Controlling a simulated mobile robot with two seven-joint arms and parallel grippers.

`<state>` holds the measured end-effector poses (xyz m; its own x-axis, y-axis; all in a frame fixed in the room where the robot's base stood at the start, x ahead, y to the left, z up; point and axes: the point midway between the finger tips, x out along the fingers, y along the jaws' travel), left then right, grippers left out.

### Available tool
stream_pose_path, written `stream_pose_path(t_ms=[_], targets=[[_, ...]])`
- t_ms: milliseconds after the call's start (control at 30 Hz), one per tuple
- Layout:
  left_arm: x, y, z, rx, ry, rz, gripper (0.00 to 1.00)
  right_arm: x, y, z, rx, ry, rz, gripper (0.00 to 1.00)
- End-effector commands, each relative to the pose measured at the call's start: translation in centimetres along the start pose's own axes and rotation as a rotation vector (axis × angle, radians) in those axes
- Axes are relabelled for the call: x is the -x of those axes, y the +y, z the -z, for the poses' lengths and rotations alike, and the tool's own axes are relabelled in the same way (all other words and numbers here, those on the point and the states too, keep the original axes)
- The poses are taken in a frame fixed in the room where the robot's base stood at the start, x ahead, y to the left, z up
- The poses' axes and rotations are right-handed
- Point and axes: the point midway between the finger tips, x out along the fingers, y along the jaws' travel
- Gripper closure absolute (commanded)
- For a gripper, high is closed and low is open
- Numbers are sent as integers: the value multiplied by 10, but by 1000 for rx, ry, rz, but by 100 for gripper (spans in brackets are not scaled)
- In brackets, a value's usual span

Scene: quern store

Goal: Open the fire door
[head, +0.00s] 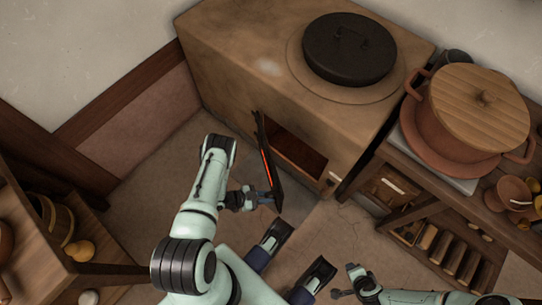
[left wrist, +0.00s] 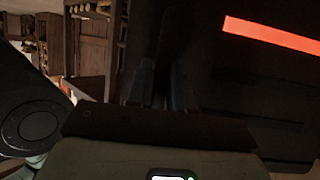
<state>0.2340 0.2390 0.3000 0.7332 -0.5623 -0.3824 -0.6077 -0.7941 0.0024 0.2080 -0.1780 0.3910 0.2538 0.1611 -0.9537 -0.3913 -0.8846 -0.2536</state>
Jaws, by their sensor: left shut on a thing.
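The fire door (head: 265,158) is a dark panel with a glowing red strip. It stands swung out from the front of the clay stove (head: 225,60), and the dark firebox opening (head: 300,152) shows beside it. My left gripper (head: 270,197) is at the door's lower free edge, shut on the door; the exact grip is hard to see. In the left wrist view the door (left wrist: 270,35) fills the right side with its red strip, close to the dim fingers (left wrist: 160,85). My right gripper (head: 345,284) is low in the head view, away from the door, its jaws unclear.
A black lid (head: 350,48) sits on the stove top. A wooden-lidded pot (head: 470,110) and a wooden cabinet (head: 400,190) stand at the right. A shelf with a bucket (head: 55,218) stands at the left. Floor (head: 150,185) is clear left of the door.

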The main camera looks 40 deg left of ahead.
Motion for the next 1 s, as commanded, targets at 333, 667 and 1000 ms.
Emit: stream_pose_path(t_ms=[333,667,1000], targets=[[0,0,0,1,1,1,72,0,0,0,0,0,0,57],[1,0,0,1,0,1,58,0,0,0,0,0,0,57],[48,-1,1,1,-2,6,58,16,-9,-1,8,-3,13,57]])
